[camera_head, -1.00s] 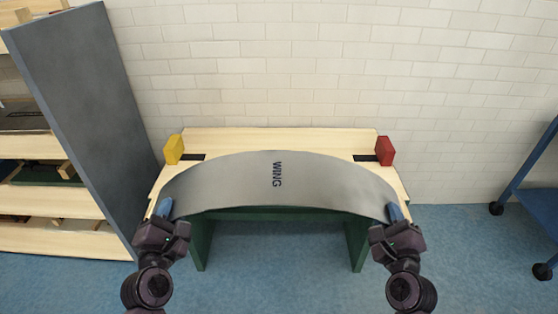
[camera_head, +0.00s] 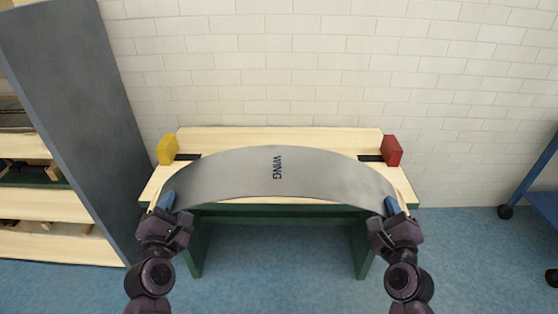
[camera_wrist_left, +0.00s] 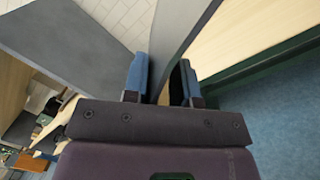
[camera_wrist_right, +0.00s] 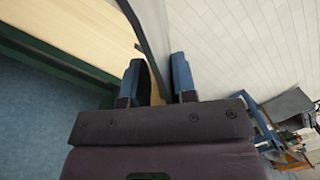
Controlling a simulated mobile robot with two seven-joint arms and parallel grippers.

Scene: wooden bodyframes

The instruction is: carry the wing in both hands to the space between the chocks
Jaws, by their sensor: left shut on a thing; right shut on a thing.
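The wing (camera_head: 240,178) is a grey curved sheet marked WING, held in front of and over the bench in the head view. My left gripper (camera_head: 166,203) is shut on its left end, which also shows between the fingers in the left wrist view (camera_wrist_left: 172,40). My right gripper (camera_head: 393,207) is shut on its right end, seen in the right wrist view (camera_wrist_right: 150,35). A yellow chock (camera_head: 166,150) stands at the bench's back left and a red chock (camera_head: 392,151) at its back right. The wing hides much of the bench top between them.
The wooden bench (camera_head: 300,134) has a raised back board and green legs (camera_head: 361,250), against a white brick wall. A shelf unit with a grey side panel (camera_head: 75,100) stands close on the left. A blue cart (camera_head: 540,185) is at the right.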

